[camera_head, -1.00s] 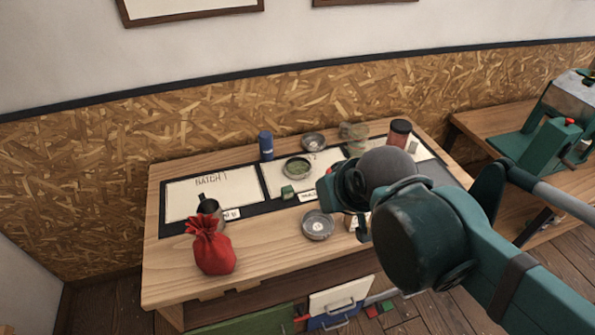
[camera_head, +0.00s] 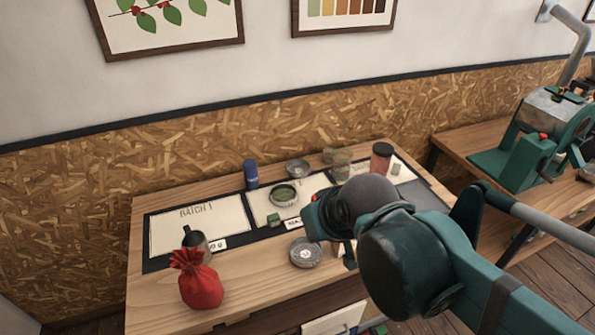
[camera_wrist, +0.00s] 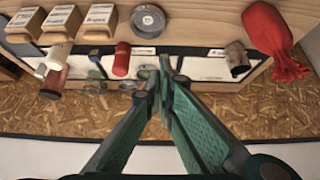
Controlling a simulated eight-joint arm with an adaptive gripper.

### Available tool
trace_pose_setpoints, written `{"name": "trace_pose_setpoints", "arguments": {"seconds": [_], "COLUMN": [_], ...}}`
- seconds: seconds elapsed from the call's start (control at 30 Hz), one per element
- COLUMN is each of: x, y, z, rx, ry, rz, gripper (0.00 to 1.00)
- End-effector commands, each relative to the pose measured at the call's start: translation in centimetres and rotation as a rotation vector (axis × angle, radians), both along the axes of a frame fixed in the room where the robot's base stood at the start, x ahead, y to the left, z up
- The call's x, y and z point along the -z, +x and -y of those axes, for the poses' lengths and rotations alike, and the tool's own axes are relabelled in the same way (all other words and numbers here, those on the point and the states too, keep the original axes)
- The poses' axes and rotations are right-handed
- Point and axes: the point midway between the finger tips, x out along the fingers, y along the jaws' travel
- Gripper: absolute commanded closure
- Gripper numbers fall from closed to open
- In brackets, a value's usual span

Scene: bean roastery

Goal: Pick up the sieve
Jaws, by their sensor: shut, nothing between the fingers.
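Several shallow round metal dishes stand on the wooden table. One with a greyish, mesh-like middle (camera_head: 305,252) lies near the front edge, left of my arm, and looks most like the sieve; I cannot be sure. A similar round grey disc (camera_wrist: 148,20) shows at the top of the wrist view, apart from my fingers. Another dish (camera_head: 283,194) holds green beans, and a small grey one (camera_head: 298,168) is behind it. My gripper (camera_wrist: 164,76) is shut and empty, its green fingers meeting at the tips. In the head view my arm hides the fingertips.
A red cloth bag (camera_head: 201,287) and a dark metal cup (camera_head: 194,240) stand at the front left. A blue canister (camera_head: 251,174), a glass jar (camera_head: 341,165) and a reddish jar (camera_head: 381,158) stand at the back. White-labelled boxes (camera_wrist: 62,22) show in the wrist view.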

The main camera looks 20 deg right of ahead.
Motion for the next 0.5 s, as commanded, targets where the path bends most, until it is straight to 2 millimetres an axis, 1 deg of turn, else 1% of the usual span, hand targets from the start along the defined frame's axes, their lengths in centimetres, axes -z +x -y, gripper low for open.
{"name": "trace_pose_setpoints", "arguments": {"seconds": [0.1, 0.5], "x": [0.0, 0.0], "y": [0.0, 0.0], "z": [0.0, 0.0], "rx": [0.0, 0.0], "ry": [0.0, 0.0], "rz": [0.0, 0.0], "gripper": [1.0, 0.47]}}
